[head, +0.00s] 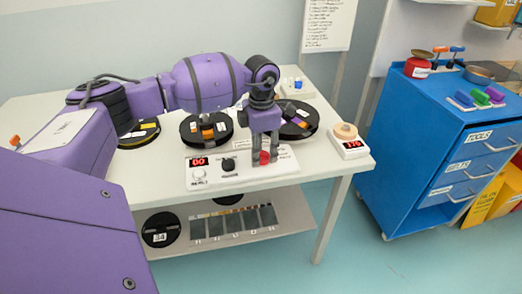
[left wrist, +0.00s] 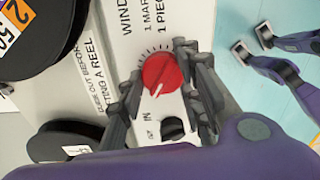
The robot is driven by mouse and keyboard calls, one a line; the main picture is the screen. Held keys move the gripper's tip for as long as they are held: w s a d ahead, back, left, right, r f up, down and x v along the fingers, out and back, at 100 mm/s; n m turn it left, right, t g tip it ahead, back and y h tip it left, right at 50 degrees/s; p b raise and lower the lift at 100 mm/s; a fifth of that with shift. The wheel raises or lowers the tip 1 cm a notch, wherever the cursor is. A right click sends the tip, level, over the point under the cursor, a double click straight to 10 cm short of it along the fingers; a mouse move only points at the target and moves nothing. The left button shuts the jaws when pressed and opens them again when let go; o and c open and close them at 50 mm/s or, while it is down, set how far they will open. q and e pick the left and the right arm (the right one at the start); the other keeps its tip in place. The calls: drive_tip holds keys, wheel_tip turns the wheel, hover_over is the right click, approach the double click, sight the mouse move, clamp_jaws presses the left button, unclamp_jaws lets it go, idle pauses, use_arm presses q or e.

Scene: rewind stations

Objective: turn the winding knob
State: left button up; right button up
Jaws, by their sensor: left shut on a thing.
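The red winding knob (head: 264,157) sits on the right part of the white control panel (head: 214,184) at the front of the table. My left gripper (head: 264,152) points down over it, shut on the knob. In the left wrist view the red knob (left wrist: 162,72) shows between the two grey fingers of my left gripper (left wrist: 160,82). A white pointer mark on the knob points to the lower left, and tick marks ring its upper side. The panel's small display (head: 199,161) reads 00 in red. My right gripper is not recognisable in either view.
Black reels (head: 207,130) and (head: 298,120) stand behind the panel. A black knob (head: 228,165) is on the panel, left of the gripper. A small scale (head: 350,147) stands at the right table edge. A blue drawer cabinet (head: 400,150) stands further right.

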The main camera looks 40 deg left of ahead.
sight(262, 153)
use_arm(q)
drive_tip(key=o, duration=1.1)
drive_tip(key=shift+w+r, duration=0.25)
drive_tip(key=shift+w, duration=0.05)
drive_tip(key=shift+f, duration=0.1)
drive_tip(key=shift+s, duration=0.1)
wheel_tip(262, 153, up, 12)
